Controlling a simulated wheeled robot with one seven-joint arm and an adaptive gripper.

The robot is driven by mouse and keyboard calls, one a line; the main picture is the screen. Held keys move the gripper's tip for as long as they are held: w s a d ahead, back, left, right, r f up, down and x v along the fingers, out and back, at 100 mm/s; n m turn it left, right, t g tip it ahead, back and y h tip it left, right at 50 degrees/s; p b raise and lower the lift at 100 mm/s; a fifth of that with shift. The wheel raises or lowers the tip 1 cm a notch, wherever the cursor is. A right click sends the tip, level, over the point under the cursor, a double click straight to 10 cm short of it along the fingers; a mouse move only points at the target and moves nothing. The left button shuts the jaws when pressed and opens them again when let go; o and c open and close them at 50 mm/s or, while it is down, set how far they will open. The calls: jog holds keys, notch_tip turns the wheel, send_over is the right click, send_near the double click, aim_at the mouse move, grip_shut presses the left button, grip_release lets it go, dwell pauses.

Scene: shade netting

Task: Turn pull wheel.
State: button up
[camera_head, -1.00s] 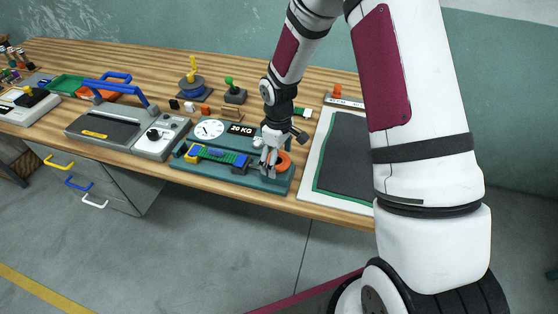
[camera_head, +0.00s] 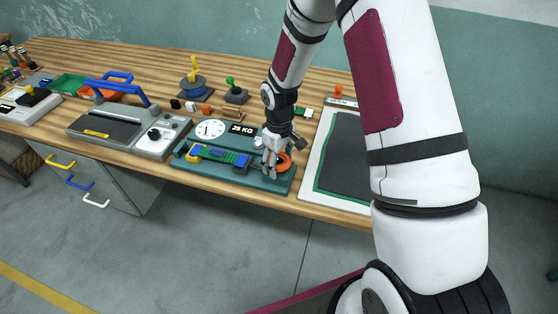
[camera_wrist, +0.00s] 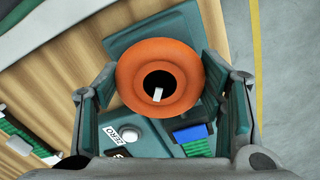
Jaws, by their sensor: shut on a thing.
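The orange pull wheel (camera_head: 283,163) is at the right end of a teal tester base (camera_head: 232,183) near the table's front edge. In the wrist view the wheel (camera_wrist: 160,80) is a round orange ring with a dark centre hole and a small pale mark in it. My gripper (camera_head: 270,162) is at the wheel, with one finger on each side of it in the wrist view (camera_wrist: 160,85), shut on it. The tester has a white dial (camera_head: 210,129) and a display (camera_head: 241,129) that appears to read 25 KG. A green and blue strip (camera_head: 222,155) lies left of the wheel.
A grey machine with a blue handle (camera_head: 125,90) stands to the left. A dark mat in a white-edged frame (camera_head: 343,150) lies to the right.

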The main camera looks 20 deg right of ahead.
aim_at(279, 160)
jog(key=shift+m, duration=0.5)
jog(key=o, duration=1.2)
jog(key=shift+c, duration=0.2)
notch_tip(279, 160, up, 12)
dwell(0.6)
